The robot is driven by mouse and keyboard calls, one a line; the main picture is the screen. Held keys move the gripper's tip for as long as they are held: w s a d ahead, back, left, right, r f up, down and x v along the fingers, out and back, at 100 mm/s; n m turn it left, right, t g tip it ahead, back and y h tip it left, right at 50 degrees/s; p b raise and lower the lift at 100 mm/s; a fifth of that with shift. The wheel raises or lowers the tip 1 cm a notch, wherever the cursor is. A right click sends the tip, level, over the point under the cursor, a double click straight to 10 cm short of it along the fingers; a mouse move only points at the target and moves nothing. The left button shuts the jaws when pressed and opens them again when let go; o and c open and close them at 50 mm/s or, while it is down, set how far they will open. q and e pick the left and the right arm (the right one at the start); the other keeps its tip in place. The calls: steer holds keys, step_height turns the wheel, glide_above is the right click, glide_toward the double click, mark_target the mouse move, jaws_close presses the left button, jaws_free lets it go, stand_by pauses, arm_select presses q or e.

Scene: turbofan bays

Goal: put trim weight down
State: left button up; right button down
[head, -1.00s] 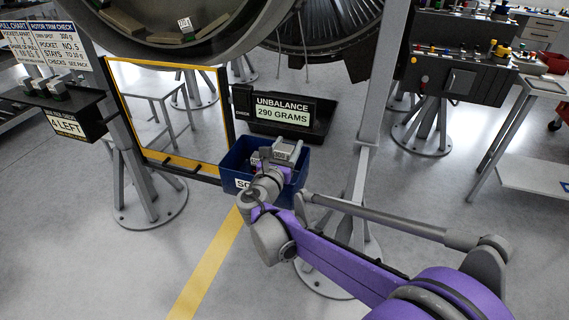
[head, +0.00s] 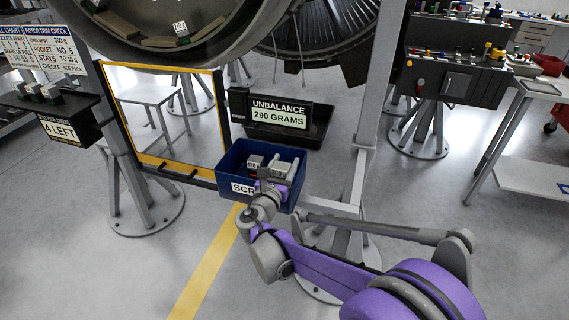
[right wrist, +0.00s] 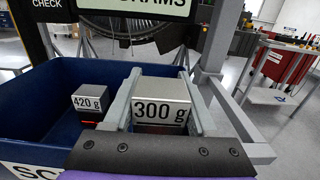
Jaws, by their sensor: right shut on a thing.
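The trim weight (right wrist: 160,100) is a grey block marked 300 g. My right gripper (head: 282,168) is shut on it, with one finger on each side in the right wrist view (right wrist: 166,103). The held weight is low over the right part of a blue bin (head: 229,161), whose partly covered label begins "SC". Whether the weight touches the bin's floor cannot be told. A second block marked 420 g (right wrist: 90,99), red below, is in the bin to the left of my gripper. My left gripper is not in view.
A screen reading "UNBALANCE 290 GRAMS" (head: 278,114) stands behind the bin, by a black tray (head: 318,125). A yellow-edged frame (head: 220,115) is to the left. A grey post (head: 375,110) rises to the right. A small shelf (head: 80,104) holds several blocks at far left.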

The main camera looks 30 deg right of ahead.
steer(key=shift+c, duration=1)
jaws_free()
steer(key=shift+s+f, duration=0.1)
steer(key=shift+f, duration=0.2)
steer(key=shift+r, duration=0.15)
steer(key=shift+r+p, duration=0.5)
steer(key=v, duration=1.2)
steer(key=s+d+f+m+g+y, duration=0.3)
steer(key=s+f+m+g+y, duration=0.2)
steer(key=s+f+m, duration=0.5)
steer(key=s+a+f+m+g+y, duration=0.1)
steer(key=s+a+f+m+y, duration=0.5)
steer(key=s+a+m, duration=0.5)
steer(key=m+y, duration=0.2)
steer(key=m, duration=0.3)
steer(key=shift+s+g+y, duration=0.3)
steer(key=shift+s+y, duration=0.05)
steer(key=shift+y, duration=0.05)
